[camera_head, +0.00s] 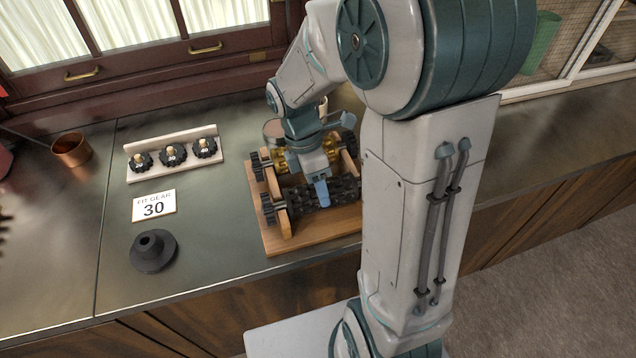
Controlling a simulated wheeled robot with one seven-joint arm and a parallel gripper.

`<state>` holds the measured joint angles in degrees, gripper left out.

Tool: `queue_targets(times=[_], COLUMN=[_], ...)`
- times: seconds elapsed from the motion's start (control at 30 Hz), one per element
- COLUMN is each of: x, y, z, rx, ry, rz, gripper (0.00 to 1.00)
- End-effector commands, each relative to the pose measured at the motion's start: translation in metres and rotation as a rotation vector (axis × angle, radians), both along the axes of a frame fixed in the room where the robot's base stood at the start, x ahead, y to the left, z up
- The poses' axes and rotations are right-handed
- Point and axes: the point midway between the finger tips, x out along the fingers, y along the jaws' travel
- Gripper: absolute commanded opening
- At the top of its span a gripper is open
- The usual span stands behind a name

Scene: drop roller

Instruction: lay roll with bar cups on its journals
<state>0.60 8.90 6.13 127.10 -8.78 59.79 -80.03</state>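A wooden stand (290,243) with upright wooden supports stands on the counter in the middle. A dark, rough roll (342,190) lies across the front of the stand, with a black toothed gear (268,208) at its left end. I cannot tell whether its journals rest in the cups. A brass-coloured roll (282,160) lies behind it, with another dark gear at its left. My gripper (321,190) points down over the stand, a blue fingertip in front of the dark roll. My arm hides the stand's right side, and I cannot tell whether the fingers grip the roll.
A wooden rack (172,172) holds several dark gears with brass hubs. A "FIT GEAR 30" card (154,206), a black flanged piece (152,251) and a copper cup (71,150) are left of the stand. The counter's front left is mostly clear. A window is behind.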

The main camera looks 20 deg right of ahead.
Motion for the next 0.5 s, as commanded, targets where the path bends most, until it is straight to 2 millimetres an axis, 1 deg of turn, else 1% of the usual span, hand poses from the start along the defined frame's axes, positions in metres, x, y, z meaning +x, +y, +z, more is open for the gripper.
queue_targets(times=[0.03, 0.07, 0.37, 0.47, 0.5], x=[0.000, 0.000, 0.000, 0.002, 0.004], y=[0.000, 0.000, 0.000, 0.001, 0.002], z=[0.000, 0.000, -0.001, 0.006, 0.011], rx=[0.000, 0.000, 0.000, 0.001, 0.001], ry=[0.000, 0.000, 0.002, -0.002, -0.003], rz=[0.000, 0.000, 0.000, 0.000, -0.001], gripper=[0.64, 0.72, 0.72, 0.72, 0.72])
